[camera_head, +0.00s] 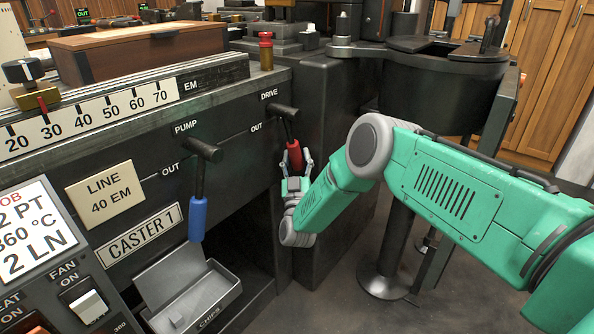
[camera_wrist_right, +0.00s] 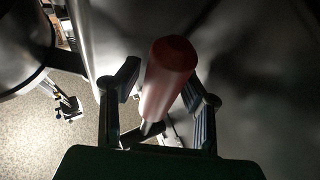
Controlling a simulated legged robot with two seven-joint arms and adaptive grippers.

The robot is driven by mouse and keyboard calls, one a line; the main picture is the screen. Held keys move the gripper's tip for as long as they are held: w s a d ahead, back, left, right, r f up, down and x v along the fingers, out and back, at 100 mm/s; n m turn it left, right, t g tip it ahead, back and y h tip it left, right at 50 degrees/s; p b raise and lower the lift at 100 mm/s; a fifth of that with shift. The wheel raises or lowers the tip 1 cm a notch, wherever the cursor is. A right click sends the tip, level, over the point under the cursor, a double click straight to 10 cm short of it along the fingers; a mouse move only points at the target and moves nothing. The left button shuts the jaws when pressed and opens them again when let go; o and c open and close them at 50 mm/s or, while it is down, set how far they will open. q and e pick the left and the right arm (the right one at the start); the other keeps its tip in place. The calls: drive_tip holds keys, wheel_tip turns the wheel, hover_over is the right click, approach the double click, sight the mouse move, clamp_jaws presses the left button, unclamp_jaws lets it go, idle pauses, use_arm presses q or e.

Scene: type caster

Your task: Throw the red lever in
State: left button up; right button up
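The red lever (camera_head: 293,152) hangs from a dark pivot at the DRIVE label on the caster's front panel, its handle pointing down beside the word OUT. My right gripper (camera_head: 297,165) is at the handle's lower end. In the right wrist view the red handle (camera_wrist_right: 168,72) stands between the two fingers of the right gripper (camera_wrist_right: 160,83). The fingers are spread, with a gap on the left side; whether the right finger touches the handle I cannot tell. My left gripper is not in view.
A blue-handled PUMP lever (camera_head: 198,215) hangs to the left of the red one. A grey CHIPS tray (camera_head: 215,297) sits below it. A dark machine column (camera_head: 335,120) stands close to the right of the red lever, and a round dark pot (camera_head: 440,90) stands beyond my arm.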

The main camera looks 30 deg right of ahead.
drive_tip(key=v, duration=1.1)
drive_tip(key=shift+s+f, duration=0.2)
drive_tip(key=shift+f, duration=0.1)
